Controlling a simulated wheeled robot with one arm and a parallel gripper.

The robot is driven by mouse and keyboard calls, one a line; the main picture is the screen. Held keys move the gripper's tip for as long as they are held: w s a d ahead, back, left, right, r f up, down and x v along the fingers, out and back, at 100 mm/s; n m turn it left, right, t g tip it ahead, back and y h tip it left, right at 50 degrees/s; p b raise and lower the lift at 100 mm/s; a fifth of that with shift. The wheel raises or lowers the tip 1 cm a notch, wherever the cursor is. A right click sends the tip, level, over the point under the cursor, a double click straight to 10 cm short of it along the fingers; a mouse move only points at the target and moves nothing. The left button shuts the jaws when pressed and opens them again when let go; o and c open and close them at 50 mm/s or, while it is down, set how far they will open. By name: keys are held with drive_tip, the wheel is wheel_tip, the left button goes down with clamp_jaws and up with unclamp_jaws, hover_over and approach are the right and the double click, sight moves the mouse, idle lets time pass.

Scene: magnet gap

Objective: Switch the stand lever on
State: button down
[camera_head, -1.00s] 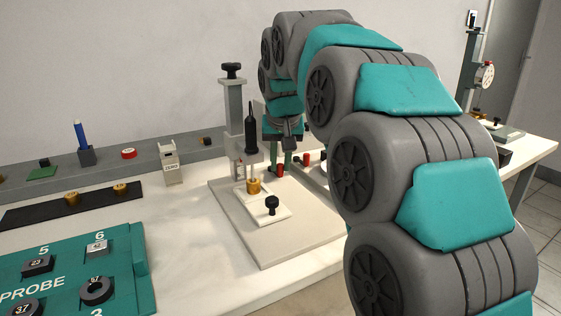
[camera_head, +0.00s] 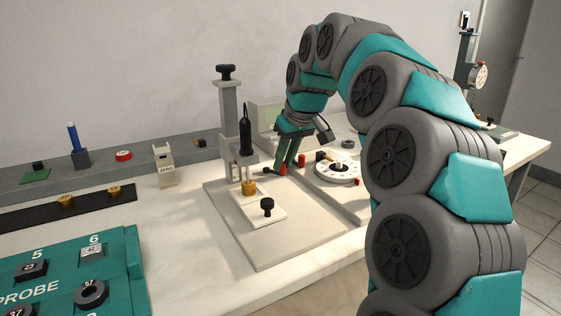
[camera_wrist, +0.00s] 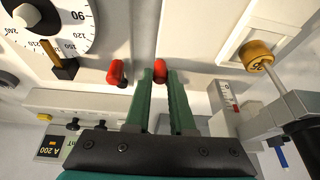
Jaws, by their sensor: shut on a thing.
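The stand (camera_head: 228,117) has a grey column, a black probe (camera_head: 246,132) and a pale base plate (camera_head: 265,240). Its lever has a red knob (camera_head: 267,171) on a dark stem, low beside the column. In the wrist view this red knob (camera_wrist: 161,71) lies between the tips of my green fingers. My gripper (camera_head: 281,170) is shut on the lever knob, right of the probe. The fingers hide part of the lever, so its exact angle is hard to tell.
A white dial plate (camera_head: 338,170) stands right of my gripper, with another red knob (camera_head: 301,160) close by. In the wrist view that second knob (camera_wrist: 115,73) is just left of my fingers. A gold piece (camera_head: 249,187) sits under the probe.

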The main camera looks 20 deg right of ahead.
drive_tip(key=shift+w+d+n+g+y, duration=0.15)
drive_tip(key=shift+w+d+n+y, duration=0.1)
drive_tip(key=shift+n, duration=0.4)
drive_tip(key=shift+w+d+n+g+y, duration=0.15)
drive_tip(key=shift+w+n, duration=0.1)
drive_tip(key=shift+n, duration=0.45)
drive_tip(key=shift+w+d+n+g+y, duration=0.15)
drive_tip(key=shift+w+n+y, duration=0.1)
drive_tip(key=shift+n, duration=0.4)
drive_tip(key=c, duration=0.8)
unclamp_jaws()
drive_tip(key=shift+o, duration=0.2)
drive_tip(key=shift+r, duration=0.1)
